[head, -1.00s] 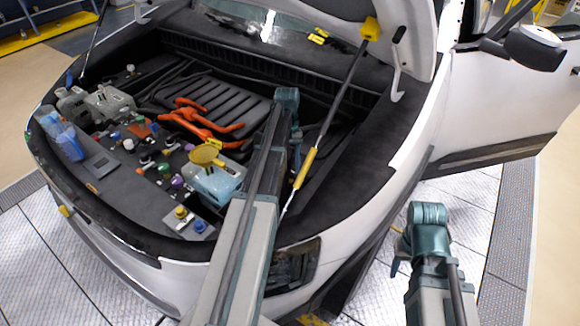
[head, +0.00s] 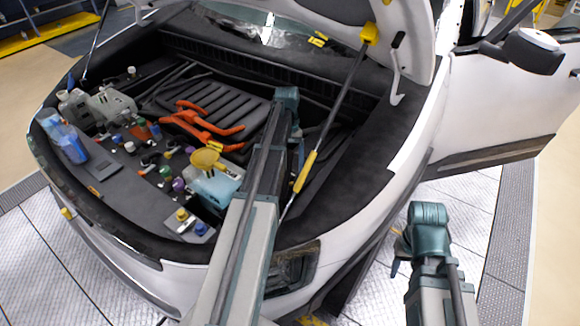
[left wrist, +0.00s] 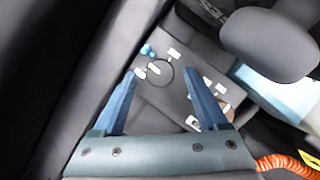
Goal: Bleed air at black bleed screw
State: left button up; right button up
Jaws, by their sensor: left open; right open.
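I cannot pick out the black bleed screw for certain. In the left wrist view, a dark panel (left wrist: 165,100) with small white labels, light-blue parts (left wrist: 148,50) and a dark ring (left wrist: 172,88) lies beyond my left gripper (left wrist: 160,76). That gripper's two blue fingers are apart with nothing held between them. In the head view my left arm reaches into the engine bay and hides its own gripper. A pale-blue coolant tank (head: 216,188) with a yellow funnel (head: 205,159) stands left of that arm. My right gripper (head: 396,268) is open and empty outside the car, partly hidden by its wrist.
Orange cables (head: 200,127) cross the bay. Several coloured caps sit left of the tank, with a blue bottle (head: 70,146) at far left. A hood strut (head: 330,125) rises right of my left arm. A rounded grey part (left wrist: 268,45) is close by at upper right.

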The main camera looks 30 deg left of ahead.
pick_arm(q)
jog(key=p+v, duration=1)
jog(key=v, duration=0.2)
jog(key=shift+r+p, duration=0.2)
jog(key=shift+p, duration=0.2)
